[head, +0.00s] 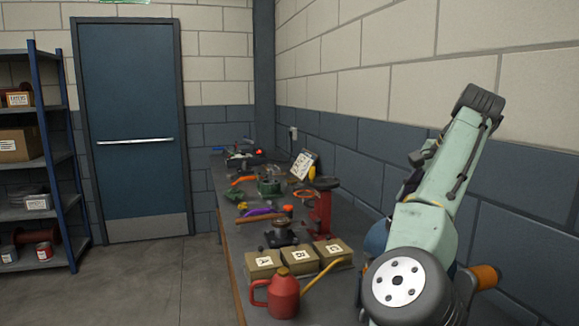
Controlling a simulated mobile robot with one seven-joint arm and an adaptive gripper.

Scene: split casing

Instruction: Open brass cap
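I cannot make out a brass cap for certain in the head view; the parts on the workbench (229,243) are small at this distance. A green metal part, perhaps a casing (270,186), sits on the middle of the bench. A dark fixture (283,236) with an orange-topped upright stands nearer, behind the boxes. My pale green arm rises at the right of the picture and covers part of the bench. My gripper is not in view.
Three labelled boxes (299,257) stand in a row on the near bench. A red oil can (283,296) with a yellow spout stands before them. A red stand (322,207) is behind. Shelves (66,180) and a blue door (128,110) are left; the floor (160,280) between is clear.

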